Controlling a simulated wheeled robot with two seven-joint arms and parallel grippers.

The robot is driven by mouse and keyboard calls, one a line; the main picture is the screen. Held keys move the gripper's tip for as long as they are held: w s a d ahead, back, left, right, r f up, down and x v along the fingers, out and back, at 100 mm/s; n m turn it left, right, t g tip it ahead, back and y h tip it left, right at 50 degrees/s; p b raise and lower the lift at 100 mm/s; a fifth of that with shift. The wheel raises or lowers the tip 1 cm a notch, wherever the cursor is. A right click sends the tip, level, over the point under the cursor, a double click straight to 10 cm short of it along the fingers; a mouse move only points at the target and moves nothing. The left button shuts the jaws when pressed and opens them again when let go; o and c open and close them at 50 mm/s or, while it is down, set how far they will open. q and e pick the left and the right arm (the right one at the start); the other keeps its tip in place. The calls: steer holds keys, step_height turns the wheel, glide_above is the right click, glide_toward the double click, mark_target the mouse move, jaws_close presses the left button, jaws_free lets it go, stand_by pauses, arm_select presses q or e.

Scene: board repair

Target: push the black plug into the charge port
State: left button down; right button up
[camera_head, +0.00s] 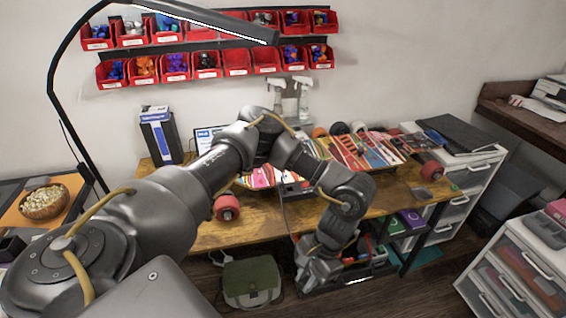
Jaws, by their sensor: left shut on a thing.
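A longboard with colourful stripes (360,152) lies on the wooden workbench, with red wheels (227,207) showing at its ends. My left arm crosses in front of it and hides its middle. My left gripper (318,272) points down in front of the bench's front edge, lower in the picture than the board. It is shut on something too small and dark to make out. I cannot pick out the black plug or the charge port. A thin dark line, perhaps a cable (286,215), hangs at the bench edge near the gripper. My right gripper is not in view.
Red parts bins (237,71) hang on the wall, and spray bottles (302,98) stand at the back. Below the bench are a dark crate (380,258) and a green-grey bag (251,281). White drawer units (525,262) stand at right. A lamp arm (62,60) arches at left.

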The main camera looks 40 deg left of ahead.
arm_select(q)
steer(key=w+a+r+m+t+y+p, duration=0.1)
steer(key=w+a+r+m+t, duration=0.2)
steer(key=w+m, duration=0.55)
steer(key=w+a+r+m+t+y, duration=0.25)
steer(key=w+a+m, duration=0.2)
steer(key=m, duration=0.65)
steer(key=w+a+r+m+t+h, duration=0.1)
steer(key=w+a+r+m+h, duration=0.2)
steer(key=a+m, duration=0.5)
steer(key=w+a+r+m+t+h+p, duration=0.1)
steer(key=w+a+r+m+h, duration=0.2)
steer(key=a+m, duration=0.5)
steer(key=w+m+h, duration=0.1)
steer(key=w+m, duration=0.1)
steer(key=m, duration=0.2)
steer(key=shift+a+r, duration=0.15)
steer(key=shift+a, duration=0.1)
steer(key=shift+t+h, duration=0.25)
step_height(320, 180, down, 4)
steer(key=b, duration=0.3)
steer(key=shift+f+b, duration=0.35)
steer(key=shift+f, duration=0.4)
